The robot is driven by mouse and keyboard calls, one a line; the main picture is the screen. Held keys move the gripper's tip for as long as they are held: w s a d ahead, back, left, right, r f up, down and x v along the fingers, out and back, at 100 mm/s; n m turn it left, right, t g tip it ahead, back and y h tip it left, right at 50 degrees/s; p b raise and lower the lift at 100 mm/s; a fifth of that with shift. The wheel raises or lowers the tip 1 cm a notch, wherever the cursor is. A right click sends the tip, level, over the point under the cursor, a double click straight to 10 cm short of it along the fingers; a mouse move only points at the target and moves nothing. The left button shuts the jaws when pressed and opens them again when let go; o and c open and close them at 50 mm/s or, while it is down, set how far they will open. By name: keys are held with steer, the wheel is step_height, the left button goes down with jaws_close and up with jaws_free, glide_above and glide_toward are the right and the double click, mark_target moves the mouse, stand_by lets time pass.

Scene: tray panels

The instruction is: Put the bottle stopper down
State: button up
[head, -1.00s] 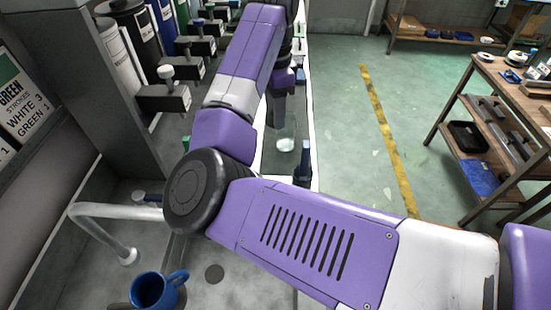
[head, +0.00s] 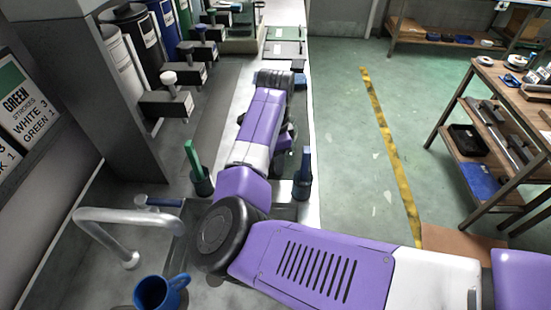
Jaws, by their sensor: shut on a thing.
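My gripper (head: 279,163) shows only as a small dark part below the purple wrist, on the right side of my arm, low over the narrow counter. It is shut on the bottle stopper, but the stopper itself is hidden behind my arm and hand. The fingertips cannot be made out clearly, and I cannot tell whether the stopper touches a surface.
A green upright piece in a dark cup (head: 195,160) stands left of my arm, and a blue one (head: 303,175) stands close on the right. A blue mug (head: 160,291) and a faucet (head: 125,222) are at lower left. Dispensers line the left wall.

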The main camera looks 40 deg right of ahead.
steer(key=shift+f, duration=0.2)
steer(key=o, duration=1.3)
step_height(320, 180, up, 12)
steer(key=b, duration=0.1)
steer(key=shift+r+b, duration=0.15)
steer(key=shift+b, duration=0.15)
